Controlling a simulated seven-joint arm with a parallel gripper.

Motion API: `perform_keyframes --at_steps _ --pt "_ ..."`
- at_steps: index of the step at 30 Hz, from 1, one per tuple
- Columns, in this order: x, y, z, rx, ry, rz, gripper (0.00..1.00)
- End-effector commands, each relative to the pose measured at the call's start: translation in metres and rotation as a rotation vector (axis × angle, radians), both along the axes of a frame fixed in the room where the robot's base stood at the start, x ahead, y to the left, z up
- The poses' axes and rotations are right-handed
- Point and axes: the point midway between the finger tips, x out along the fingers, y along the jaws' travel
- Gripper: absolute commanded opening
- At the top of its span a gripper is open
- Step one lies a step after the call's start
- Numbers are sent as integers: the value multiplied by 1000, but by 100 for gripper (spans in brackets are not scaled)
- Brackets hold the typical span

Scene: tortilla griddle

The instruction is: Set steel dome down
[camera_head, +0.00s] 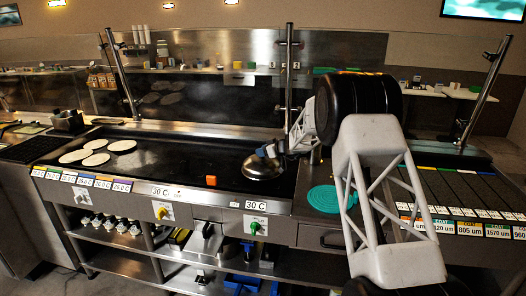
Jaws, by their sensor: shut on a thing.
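The steel dome (262,168) is a shiny, shallow round cover at the right end of the dark griddle (190,166). My gripper (267,153) is at the top of the dome, shut on its handle, which is mostly hidden by the fingers. The dome looks roughly level. I cannot tell whether its rim touches the griddle or hangs just above it. Several pale tortillas (122,146) lie flat at the griddle's left end.
A small orange block (211,181) sits near the griddle's front edge, left of the dome. A teal round mat (330,199) lies on the counter to the right. A steel post (289,80) stands behind the dome. The griddle's middle is clear.

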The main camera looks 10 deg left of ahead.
Motion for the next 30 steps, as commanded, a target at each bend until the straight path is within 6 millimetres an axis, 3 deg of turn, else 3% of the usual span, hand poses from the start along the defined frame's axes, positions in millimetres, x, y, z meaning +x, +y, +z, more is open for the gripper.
perform_keyframes --at_steps 12,13,17,30 --pt "0 0 -5 1 -1 0 0" --pt "0 0 -6 0 0 0 41" --pt "0 0 -6 0 0 0 61" --pt "0 0 -2 1 0 0 64"
